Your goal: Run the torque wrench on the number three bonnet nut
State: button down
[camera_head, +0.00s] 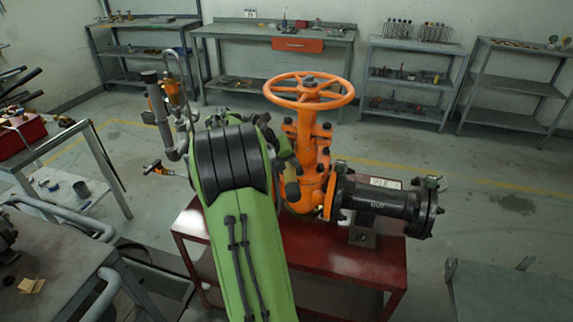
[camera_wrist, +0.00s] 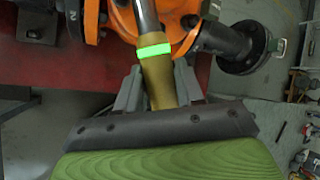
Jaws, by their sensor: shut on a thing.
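My gripper (camera_wrist: 158,84) is shut on the yellow-brown handle of the torque wrench (camera_wrist: 160,88). A bright green band glows around the wrench just beyond the fingers. Its grey shaft runs to the top edge of the wrist view, so its head is out of sight. The orange gate valve (camera_head: 313,160) stands upright under its orange handwheel, and its body (camera_wrist: 128,22) lies behind the shaft. A bonnet nut (camera_wrist: 190,20) shows right of the shaft; I cannot read its number. Whether the wrench sits on a nut is hidden.
The valve, with a black flanged pipe (camera_head: 385,202) on its right, is on a red stand (camera_head: 350,262). A grey pipe post (camera_head: 160,110) rises at left. Workbenches stand at left and front right. Shelves (camera_head: 410,90) line the back wall; the floor before them is clear.

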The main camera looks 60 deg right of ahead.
jog(key=shift+f+b, duration=1.45)
jog(key=shift+b, duration=0.65)
jog(key=shift+f, duration=0.15)
jog(key=shift+a+f+b, duration=0.1)
jog(key=shift+f+b, duration=0.55)
jog(key=shift+b, duration=1.55)
dwell(0.6)
jog(key=shift+r+b, duration=0.35)
jog(key=shift+b, duration=0.2)
dwell(0.7)
jog(key=shift+r, duration=0.15)
